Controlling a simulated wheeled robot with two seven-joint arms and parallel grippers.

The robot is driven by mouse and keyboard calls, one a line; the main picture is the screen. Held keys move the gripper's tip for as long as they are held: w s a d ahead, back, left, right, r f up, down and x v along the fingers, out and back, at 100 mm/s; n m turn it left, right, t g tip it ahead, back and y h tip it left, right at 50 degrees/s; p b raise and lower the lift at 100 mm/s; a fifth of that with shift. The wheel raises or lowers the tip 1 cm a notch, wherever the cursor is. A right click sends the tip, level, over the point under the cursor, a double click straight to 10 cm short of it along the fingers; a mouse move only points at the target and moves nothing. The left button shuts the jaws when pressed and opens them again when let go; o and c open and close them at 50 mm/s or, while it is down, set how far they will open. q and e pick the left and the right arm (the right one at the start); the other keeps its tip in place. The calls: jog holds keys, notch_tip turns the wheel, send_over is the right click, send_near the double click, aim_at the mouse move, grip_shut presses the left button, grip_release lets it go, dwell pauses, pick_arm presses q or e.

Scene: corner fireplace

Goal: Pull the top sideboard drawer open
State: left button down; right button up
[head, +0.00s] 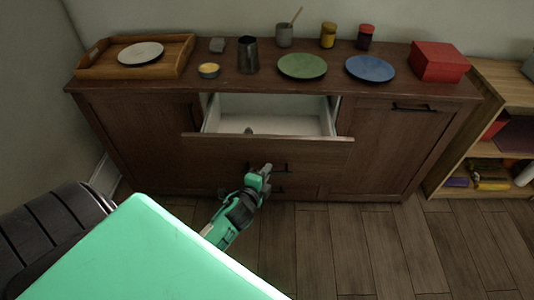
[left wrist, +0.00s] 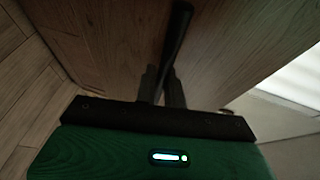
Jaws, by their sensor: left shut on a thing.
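The sideboard (head: 133,135) is dark brown wood against the wall. Its top drawer (head: 268,146) stands pulled out, with its pale interior showing and a small dark object (head: 248,131) inside. The drawer's dark bar handle (head: 283,168) is on its front. My left gripper (head: 266,170) is shut on this handle. In the left wrist view, the handle (left wrist: 178,35) runs between the two fingers (left wrist: 162,88), close to the wooden drawer front (left wrist: 110,40). My right gripper is not in view.
The sideboard top carries a wooden tray (head: 92,71) with a plate, a dark metal cup (head: 248,55), a green plate (head: 302,66), a blue plate (head: 370,68), jars and a red box (head: 439,62). A shelf (head: 500,80) stands at right. The wooden floor (head: 370,240) in front is clear.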

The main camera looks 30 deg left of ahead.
pick_arm(q)
jog(key=s+d, duration=0.3)
jog(key=s, duration=0.2)
jog(key=shift+s+d, duration=0.2)
jog(key=shift+s, duration=0.05)
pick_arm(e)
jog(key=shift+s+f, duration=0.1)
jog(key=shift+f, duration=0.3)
pick_arm(q)
jog(key=c, duration=1.5)
grip_release()
jog(key=v, duration=1.3)
jog(key=shift+s, duration=0.4)
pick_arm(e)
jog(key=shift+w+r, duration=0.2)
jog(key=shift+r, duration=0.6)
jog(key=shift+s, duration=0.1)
